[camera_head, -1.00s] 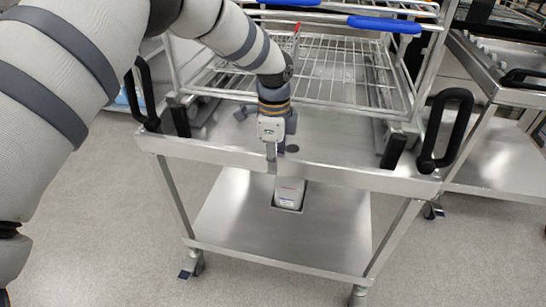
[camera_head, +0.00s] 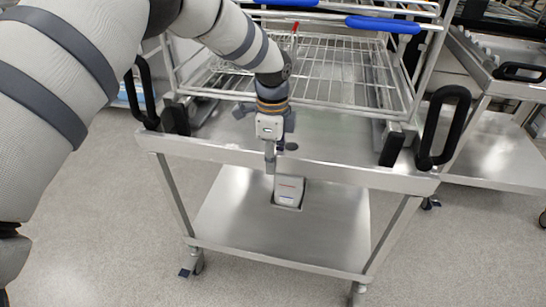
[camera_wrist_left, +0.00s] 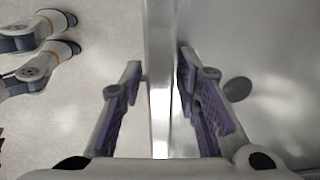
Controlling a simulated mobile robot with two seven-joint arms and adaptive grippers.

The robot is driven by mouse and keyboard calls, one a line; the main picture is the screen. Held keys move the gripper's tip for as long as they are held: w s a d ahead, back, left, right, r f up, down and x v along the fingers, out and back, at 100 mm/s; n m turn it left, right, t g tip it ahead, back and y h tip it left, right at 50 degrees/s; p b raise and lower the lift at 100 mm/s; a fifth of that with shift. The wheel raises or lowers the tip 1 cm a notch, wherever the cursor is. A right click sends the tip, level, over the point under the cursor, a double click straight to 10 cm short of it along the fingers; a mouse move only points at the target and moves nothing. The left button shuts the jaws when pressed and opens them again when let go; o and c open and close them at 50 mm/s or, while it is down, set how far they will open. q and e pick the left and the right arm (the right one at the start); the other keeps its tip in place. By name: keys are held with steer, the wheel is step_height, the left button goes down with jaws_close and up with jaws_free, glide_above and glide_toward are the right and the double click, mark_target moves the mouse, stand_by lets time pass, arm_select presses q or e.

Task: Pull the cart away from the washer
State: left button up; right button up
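The steel cart (camera_head: 330,172) stands in front of me with its front rim running across the head view. Black loop handles rise at its left (camera_head: 140,92) and right (camera_head: 443,128) corners. My left gripper (camera_head: 271,165) reaches down over the middle of the front rim. Finger contact is hard to see exactly. My right gripper is out of view. The washer cannot be clearly made out.
A wire rack (camera_head: 325,75) with blue grips (camera_head: 383,24) sits on the cart. A second steel cart (camera_head: 495,160) stands to the right, close beside it. Grey floor (camera_head: 110,240) is clear in front and at left.

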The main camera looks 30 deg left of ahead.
arm_select(q)
step_height(320, 180, up, 12)
stand_by(0.6)
